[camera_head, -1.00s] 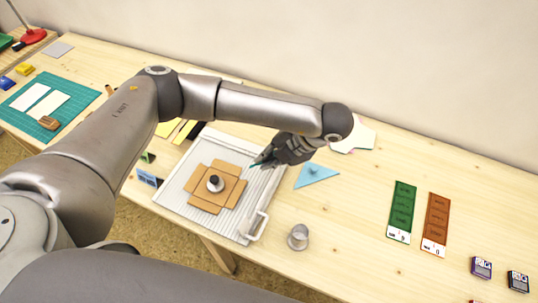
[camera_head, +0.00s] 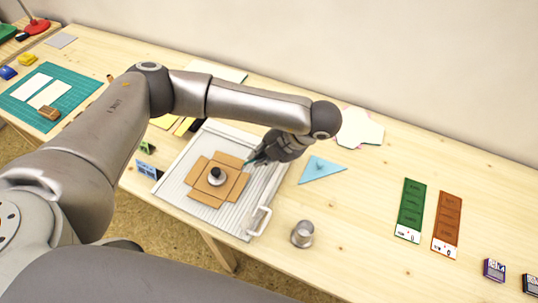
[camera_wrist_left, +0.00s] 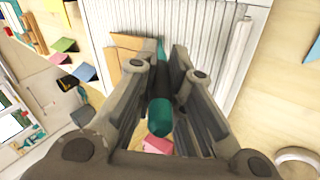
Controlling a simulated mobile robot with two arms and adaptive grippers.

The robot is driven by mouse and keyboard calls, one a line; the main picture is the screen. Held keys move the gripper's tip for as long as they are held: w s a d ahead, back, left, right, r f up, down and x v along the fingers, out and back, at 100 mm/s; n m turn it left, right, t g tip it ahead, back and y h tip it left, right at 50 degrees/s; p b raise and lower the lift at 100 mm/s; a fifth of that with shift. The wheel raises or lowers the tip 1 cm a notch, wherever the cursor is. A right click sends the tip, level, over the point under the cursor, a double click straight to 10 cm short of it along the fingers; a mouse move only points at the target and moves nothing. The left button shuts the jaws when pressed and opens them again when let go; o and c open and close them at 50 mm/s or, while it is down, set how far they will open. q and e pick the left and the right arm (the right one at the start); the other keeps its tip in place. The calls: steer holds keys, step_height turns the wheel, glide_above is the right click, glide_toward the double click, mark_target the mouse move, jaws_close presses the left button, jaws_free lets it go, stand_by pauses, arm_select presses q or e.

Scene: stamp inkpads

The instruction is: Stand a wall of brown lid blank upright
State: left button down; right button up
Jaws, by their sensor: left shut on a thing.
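The brown lid blank (camera_head: 233,185) is cross-shaped and lies on a grey ribbed board; its flaps look flat. A round weight with a dark knob (camera_head: 216,175) sits on its middle. My left gripper (camera_head: 257,158) is shut on a slim teal tool just off the blank's upper right side. In the left wrist view the teal tool (camera_wrist_left: 160,115) runs between the fingers, and part of the blank (camera_wrist_left: 126,48) shows beside them. I cannot tell whether the tool's tip touches the blank. My right gripper is not in view.
The grey board (camera_head: 180,190) has a handle bar (camera_head: 260,221) on its right side. A metal cup (camera_head: 303,234) and a blue triangle (camera_head: 321,169) stand and lie to the right. Green (camera_head: 411,210) and brown (camera_head: 447,224) strips lie farther right, with free table between.

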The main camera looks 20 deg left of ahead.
arm_select(q)
steer(key=shift+a, duration=1.25)
steer(key=shift+r, duration=0.25)
steer(key=shift+s+r, duration=0.35)
steer(key=shift+r, duration=0.15)
steer(key=shift+s+r, duration=0.3)
steer(key=shift+s, duration=0.55)
steer(key=shift+w, duration=0.1)
steer(key=shift+w+r+b, duration=0.35)
steer(key=shift+w+r, duration=0.1)
steer(key=shift+w, duration=0.35)
